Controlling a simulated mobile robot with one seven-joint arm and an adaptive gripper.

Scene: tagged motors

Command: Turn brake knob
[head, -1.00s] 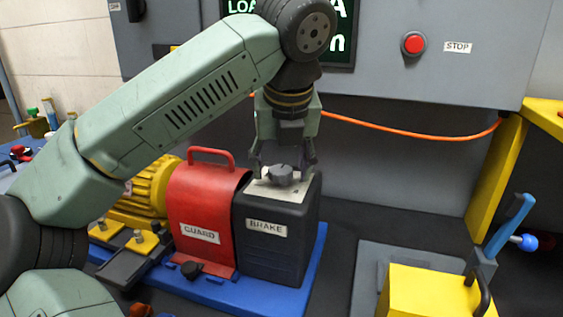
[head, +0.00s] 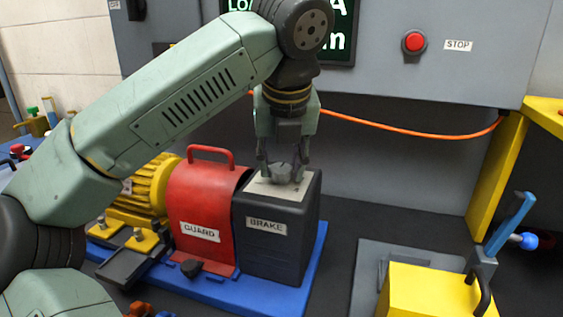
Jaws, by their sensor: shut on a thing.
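The brake box (head: 275,252) is a black block labelled BRAKE on the blue base, right of the red guard. Its top carries a light plate (head: 262,187) with a dark grey round brake knob (head: 281,172). My gripper (head: 283,172) points straight down over the box, with its fingers on either side of the knob, shut on it. The far side of the knob and part of the finger contact are hidden.
The red guard (head: 207,215) with its handle and the yellow motor (head: 150,185) stand left. An orange cable (head: 400,138) hangs behind. A yellow block (head: 425,290) with a blue lever (head: 515,220) stands right. A red stop button (head: 413,42) is on the cabinet.

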